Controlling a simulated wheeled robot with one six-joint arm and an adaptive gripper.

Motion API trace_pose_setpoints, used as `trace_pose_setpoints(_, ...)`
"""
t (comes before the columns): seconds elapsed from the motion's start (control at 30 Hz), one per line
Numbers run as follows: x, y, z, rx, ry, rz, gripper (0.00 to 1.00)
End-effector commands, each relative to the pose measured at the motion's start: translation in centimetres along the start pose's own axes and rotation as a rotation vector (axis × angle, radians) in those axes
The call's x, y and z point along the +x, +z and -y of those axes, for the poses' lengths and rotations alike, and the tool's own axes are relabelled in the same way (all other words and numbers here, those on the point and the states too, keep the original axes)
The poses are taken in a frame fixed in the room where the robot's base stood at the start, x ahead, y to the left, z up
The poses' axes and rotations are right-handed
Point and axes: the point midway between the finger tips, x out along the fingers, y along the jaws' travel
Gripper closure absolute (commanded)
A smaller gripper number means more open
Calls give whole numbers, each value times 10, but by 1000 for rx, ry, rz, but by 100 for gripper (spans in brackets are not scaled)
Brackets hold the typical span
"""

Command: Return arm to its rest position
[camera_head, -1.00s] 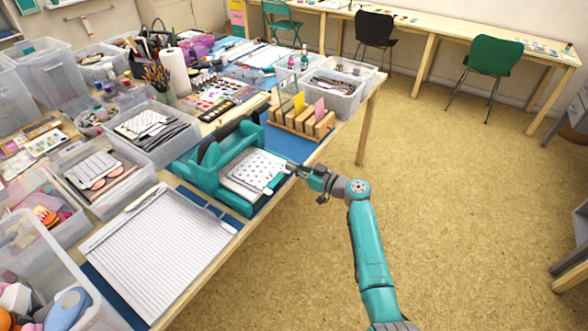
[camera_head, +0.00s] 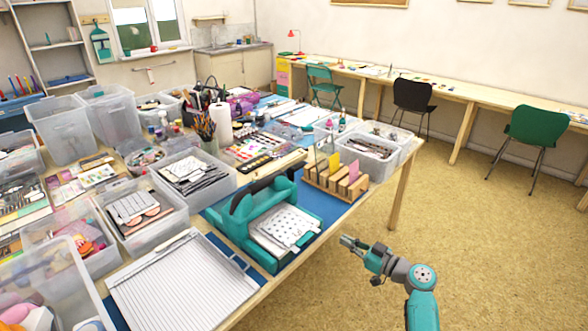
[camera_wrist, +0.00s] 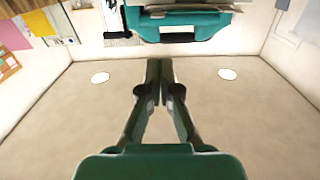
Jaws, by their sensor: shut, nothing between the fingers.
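My gripper (camera_head: 347,241) is on the right of the craft table, out over the open floor and clear of the table's edge. My teal and grey arm (camera_head: 421,305) reaches up to it from the bottom right. In the wrist view the two dark fingers (camera_wrist: 160,68) are together at their tips, with nothing between them. The teal die-cutting machine (camera_head: 243,232) stands on a blue mat near the table's right edge, left of my gripper. White patterned sheets (camera_head: 284,228) lie on its bed. My gripper does not touch the machine.
A wooden rack (camera_head: 334,182) with coloured cards and a clear bin (camera_head: 368,165) stand further along the table edge. A white scoring board (camera_head: 180,283) lies nearer. Clear bins crowd the left. A black chair (camera_head: 412,100) and a green chair (camera_head: 538,128) stand far off. The floor between is free.

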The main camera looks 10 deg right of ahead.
Motion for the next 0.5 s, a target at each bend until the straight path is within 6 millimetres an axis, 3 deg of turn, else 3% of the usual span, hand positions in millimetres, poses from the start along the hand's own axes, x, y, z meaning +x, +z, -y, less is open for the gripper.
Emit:
trace_pose_setpoints(0.17, -4, 29, 20, 42, 30, 43, 100)
trace_pose_setpoints(0.5, -50, 138, 113, 192, 218, 228, 100)
